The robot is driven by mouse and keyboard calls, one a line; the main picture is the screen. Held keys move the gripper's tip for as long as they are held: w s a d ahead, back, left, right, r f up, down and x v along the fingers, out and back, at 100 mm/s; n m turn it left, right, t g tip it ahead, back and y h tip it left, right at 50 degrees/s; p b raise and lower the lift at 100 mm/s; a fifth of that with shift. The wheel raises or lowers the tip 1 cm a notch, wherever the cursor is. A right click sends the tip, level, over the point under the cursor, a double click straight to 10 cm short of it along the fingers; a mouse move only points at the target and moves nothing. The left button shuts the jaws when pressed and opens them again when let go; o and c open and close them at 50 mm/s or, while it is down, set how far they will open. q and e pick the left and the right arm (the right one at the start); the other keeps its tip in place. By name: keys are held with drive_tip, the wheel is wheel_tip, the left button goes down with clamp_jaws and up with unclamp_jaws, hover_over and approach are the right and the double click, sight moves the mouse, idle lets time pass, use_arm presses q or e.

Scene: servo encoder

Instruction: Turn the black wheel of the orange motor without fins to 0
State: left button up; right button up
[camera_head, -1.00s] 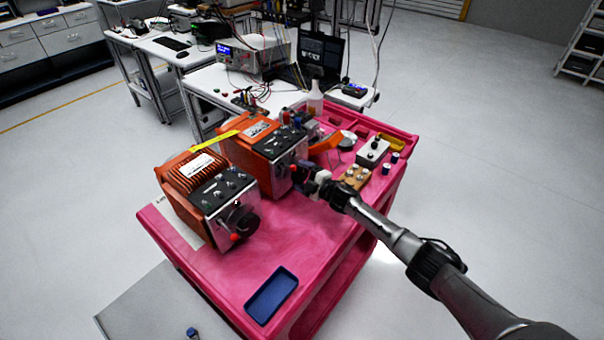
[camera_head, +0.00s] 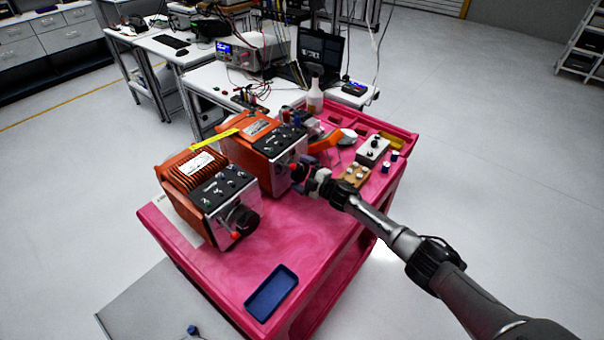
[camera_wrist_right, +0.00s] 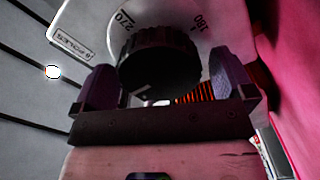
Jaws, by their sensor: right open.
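The orange motor without fins (camera_head: 238,150) stands at the back of the pink cart, with a dark control panel on top. Its black wheel (camera_wrist_right: 158,62) shows in the right wrist view, in front of a pale dial (camera_wrist_right: 105,20) marked 270 and 180. In the head view my gripper and wrist mostly hide the wheel. My right gripper (camera_wrist_right: 163,66) is open, with one purple finger on each side of the wheel. I cannot tell whether the fingers touch it. It also shows in the head view (camera_head: 304,175). My left gripper is not in view.
The finned orange motor (camera_head: 182,176) stands close on the left, its black wheel facing front. A blue tray (camera_head: 271,293) lies on the pink cart (camera_head: 215,272). A grey box (camera_head: 372,150), blue-and-white cylinders and a bottle (camera_head: 315,97) stand right and behind. The cart's front middle is clear.

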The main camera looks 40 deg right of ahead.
drive_tip(key=shift+s+d, duration=0.1)
drive_tip(key=shift+s, duration=0.45)
drive_tip(key=p+v, duration=0.2)
drive_tip(key=v, duration=1)
drive_tip(key=shift+s, duration=0.35)
